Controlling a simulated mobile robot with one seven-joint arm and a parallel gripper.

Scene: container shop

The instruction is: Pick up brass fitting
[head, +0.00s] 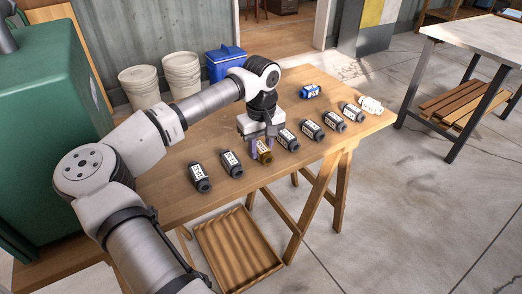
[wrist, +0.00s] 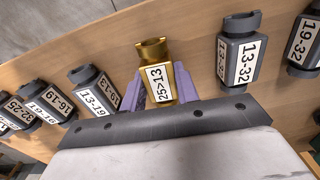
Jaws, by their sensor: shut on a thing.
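The brass fitting (wrist: 153,52) is gold-coloured with a white label reading "25>13". In the wrist view it sits between the two purple fingers of my gripper (wrist: 160,90), which is shut on it. In the head view the brass fitting (head: 264,157) is at the table's near edge area, in the row of dark fittings, with my gripper (head: 262,146) reaching down over it from above. I cannot tell whether it touches the table.
Dark labelled fittings stand close on both sides, including one marked 13-32 (wrist: 237,50) and one marked 13-19 (wrist: 95,92). A blue fitting (head: 310,91) and a white one (head: 371,104) are farther back on the wooden table (head: 215,130). A green cabinet (head: 45,120) stands left.

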